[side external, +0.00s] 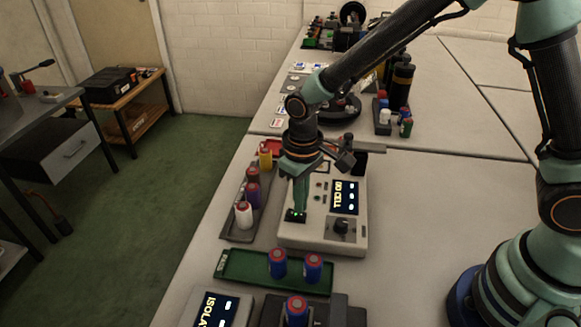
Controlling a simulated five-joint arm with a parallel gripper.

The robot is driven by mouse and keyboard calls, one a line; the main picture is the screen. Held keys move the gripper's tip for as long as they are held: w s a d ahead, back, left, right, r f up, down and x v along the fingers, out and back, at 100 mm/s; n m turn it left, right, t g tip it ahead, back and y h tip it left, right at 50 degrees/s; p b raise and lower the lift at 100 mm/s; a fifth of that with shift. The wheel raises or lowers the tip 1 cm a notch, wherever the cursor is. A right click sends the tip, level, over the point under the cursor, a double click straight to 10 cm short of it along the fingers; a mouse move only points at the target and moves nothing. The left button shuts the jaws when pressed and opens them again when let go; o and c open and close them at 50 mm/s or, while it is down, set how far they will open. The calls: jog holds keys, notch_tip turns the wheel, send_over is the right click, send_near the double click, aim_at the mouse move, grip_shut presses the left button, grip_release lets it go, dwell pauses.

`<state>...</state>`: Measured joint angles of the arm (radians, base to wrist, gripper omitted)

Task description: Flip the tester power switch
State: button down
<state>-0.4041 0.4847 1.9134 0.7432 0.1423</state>
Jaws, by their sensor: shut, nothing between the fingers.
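The tester (312,238) is a pale box on the white table, with a dark display (346,197) and a black knob (342,227) on its top. A small black switch with green lights (295,215) sits at its left front; I take this to be the power switch. My gripper (299,207) points down over the tester's left side. Its fingers are closed together, hold nothing, and end at or just above the switch. I cannot tell whether they touch it. The fingers hide part of the tester's top.
A grey tray with several coloured cylinders (244,213) stands left of the tester. A green tray (233,265) with two blue cylinders (278,263) lies in front. A second display unit (214,310) is nearer. A rack of cylinders (383,119) stands behind. The table's right side is mostly clear.

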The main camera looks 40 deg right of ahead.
jog(key=shift+r, duration=3.05)
jog(key=s+d+r+m+t, duration=0.1)
jog(key=s+d+r+t, duration=0.1)
jog(key=s+d+r, duration=0.2)
jog(key=s+d+r+m+t, duration=0.2)
jog(key=d+r, duration=0.6)
jog(key=d, duration=0.4)
jog(key=s+t, duration=0.1)
jog(key=s, duration=0.1)
jog(key=shift+s+r+t, duration=0.3)
jog(key=shift+r, duration=0.1)
